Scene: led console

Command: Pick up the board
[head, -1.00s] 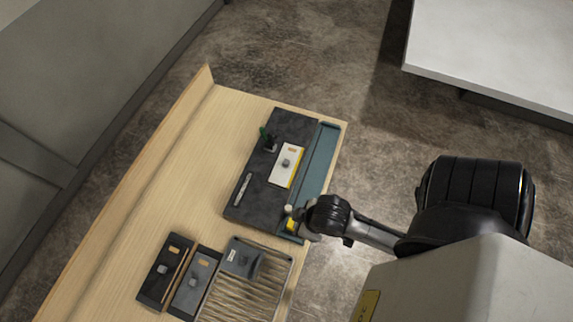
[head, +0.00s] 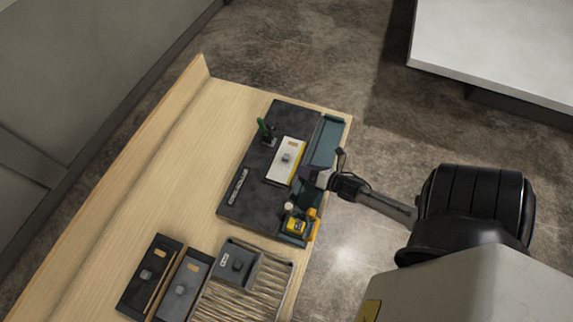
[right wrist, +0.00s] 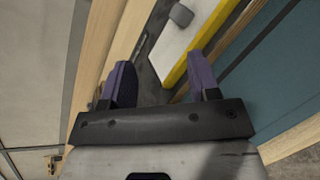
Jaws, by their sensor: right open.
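The board (head: 286,157) is a white rectangular plate with a yellow edge and a small grey knob. It lies on a dark mat (head: 240,200) in the head view. My right gripper (head: 310,176) is just to the right of the board's lower end. In the right wrist view, my right gripper (right wrist: 162,78) is open with nothing held between its purple fingers. The board (right wrist: 185,42) shows there just beyond the fingertips, partly cut off by the frame. I cannot tell whether a finger touches it. My left gripper is not in view.
A teal tray (head: 325,147) runs along the mat's right side, with a yellow device (head: 296,226) at its near end. A green-handled tool (head: 264,130) stands by the board. Dark boxes (head: 148,277) and a ribbed tray (head: 240,303) are nearer. The table's left side is bare.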

